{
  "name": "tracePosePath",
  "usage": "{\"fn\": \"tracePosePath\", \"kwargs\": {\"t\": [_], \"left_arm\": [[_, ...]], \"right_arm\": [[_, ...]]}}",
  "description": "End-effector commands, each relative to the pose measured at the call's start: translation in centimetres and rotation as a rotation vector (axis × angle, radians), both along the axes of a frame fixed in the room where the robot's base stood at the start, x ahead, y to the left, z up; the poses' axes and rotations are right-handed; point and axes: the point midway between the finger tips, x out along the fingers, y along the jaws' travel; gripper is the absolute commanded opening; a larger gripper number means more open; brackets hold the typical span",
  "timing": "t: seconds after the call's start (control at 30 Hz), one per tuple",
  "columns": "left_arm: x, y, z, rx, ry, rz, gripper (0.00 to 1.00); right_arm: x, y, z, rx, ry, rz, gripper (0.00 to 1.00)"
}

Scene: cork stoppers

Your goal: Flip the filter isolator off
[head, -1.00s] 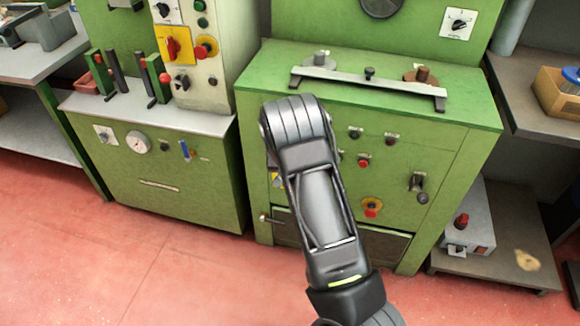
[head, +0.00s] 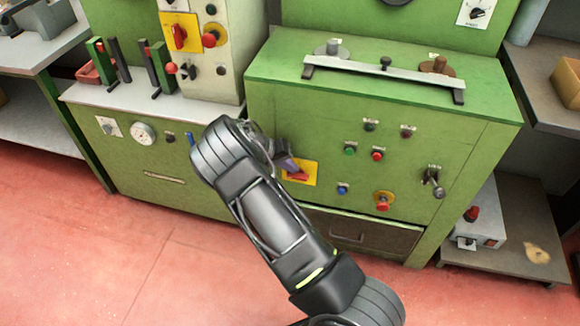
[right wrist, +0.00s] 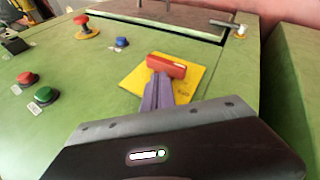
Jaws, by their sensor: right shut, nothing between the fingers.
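A red rotary handle (head: 298,176) on a yellow plate (head: 312,167) sits on the front of the right green cabinet. I cannot read its label. In the right wrist view the red handle (right wrist: 168,66) lies roughly crosswise on its yellow plate (right wrist: 193,82). My right gripper (head: 291,164) is shut and empty, with its purple fingers at the upper left of the handle. In the right wrist view the fingertips (right wrist: 159,78) are right beside the handle; I cannot tell whether they touch it. A second red handle (head: 180,37) on yellow is on the upper left panel. My left gripper is out of view.
Close by on the same front are a green button (head: 350,150), a red button (head: 377,155), a blue button (head: 342,189) and a red mushroom button (head: 383,202). A drawer (head: 350,235) lies below. A bar (head: 385,76) stands on the cabinet top.

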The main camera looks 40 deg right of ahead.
Motion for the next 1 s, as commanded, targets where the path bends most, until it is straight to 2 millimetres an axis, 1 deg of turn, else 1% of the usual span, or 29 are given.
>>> {"fn": "tracePosePath", "kwargs": {"t": [0.33, 0.8, 0.93, 1.0], "left_arm": [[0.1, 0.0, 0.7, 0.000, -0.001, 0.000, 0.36], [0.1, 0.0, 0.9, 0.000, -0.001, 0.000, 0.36], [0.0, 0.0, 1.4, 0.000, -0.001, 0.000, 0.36], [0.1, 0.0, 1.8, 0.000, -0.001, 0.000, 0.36]], "right_arm": [[0.0, 0.0, 1.4, 0.002, -0.002, 0.001, 0.00], [0.0, 0.0, 1.7, 0.002, -0.002, 0.001, 0.00], [0.0, -0.2, 2.5, 0.002, -0.002, 0.001, 0.00], [0.0, -0.4, 3.4, 0.002, -0.003, 0.000, 0.00]]}}
